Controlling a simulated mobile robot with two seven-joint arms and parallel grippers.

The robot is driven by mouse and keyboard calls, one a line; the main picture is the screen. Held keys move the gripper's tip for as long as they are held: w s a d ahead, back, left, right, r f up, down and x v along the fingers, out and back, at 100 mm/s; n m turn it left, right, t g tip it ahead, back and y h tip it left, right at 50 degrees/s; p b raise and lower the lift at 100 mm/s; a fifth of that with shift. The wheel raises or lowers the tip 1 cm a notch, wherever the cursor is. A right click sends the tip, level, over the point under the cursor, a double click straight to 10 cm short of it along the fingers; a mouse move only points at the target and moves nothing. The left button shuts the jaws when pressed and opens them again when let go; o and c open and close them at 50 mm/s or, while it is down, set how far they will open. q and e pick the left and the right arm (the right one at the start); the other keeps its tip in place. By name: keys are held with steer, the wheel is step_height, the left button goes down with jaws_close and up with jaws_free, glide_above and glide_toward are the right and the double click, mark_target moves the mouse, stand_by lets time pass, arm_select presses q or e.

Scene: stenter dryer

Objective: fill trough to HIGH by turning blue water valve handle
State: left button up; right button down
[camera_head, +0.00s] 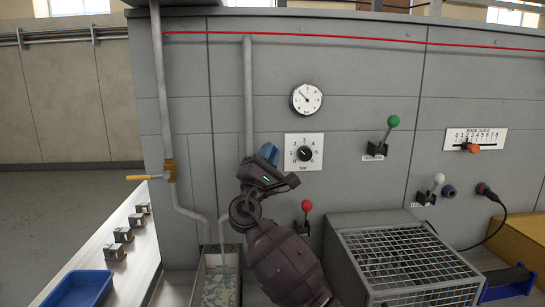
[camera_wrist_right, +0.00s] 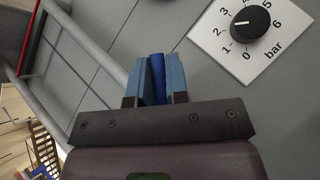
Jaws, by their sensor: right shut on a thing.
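My right gripper (camera_head: 268,153) is in front of the machine's grey panel, beside a vertical grey pipe. In the right wrist view, its two lighter blue fingers (camera_wrist_right: 156,80) are shut on the dark blue valve handle (camera_wrist_right: 157,75). The handle's base and the valve body are hidden behind my gripper. The trough (camera_head: 208,290) is at the bottom, left of my right arm; a pipe reaches down into it. Its level marks cannot be read. My left gripper is out of view.
A bar dial (camera_head: 304,154) sits just right of my gripper, with a round gauge (camera_head: 306,98) above. Green (camera_head: 393,121), red (camera_head: 306,206) and white (camera_head: 439,178) levers stick out. A yellow-handled valve (camera_head: 140,177) is left. A wire-mesh box (camera_head: 345,262) stands right of my arm.

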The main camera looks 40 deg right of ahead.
steer(key=shift+a+n+t, duration=0.1)
steer(key=shift+n+t, duration=0.3)
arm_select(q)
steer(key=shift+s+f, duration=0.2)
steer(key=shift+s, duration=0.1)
arm_select(e)
steer(key=c, duration=1.1)
jaws_free()
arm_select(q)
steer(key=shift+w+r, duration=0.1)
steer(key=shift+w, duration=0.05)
arm_select(e)
steer(key=shift+r, duration=0.1)
steer(key=shift+a, duration=0.1)
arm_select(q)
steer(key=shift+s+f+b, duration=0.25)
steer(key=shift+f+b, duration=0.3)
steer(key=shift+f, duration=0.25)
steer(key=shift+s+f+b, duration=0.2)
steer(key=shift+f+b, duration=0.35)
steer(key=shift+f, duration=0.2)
arm_select(e)
steer(key=v, duration=1)
steer(key=shift+s+a+f, duration=0.2)
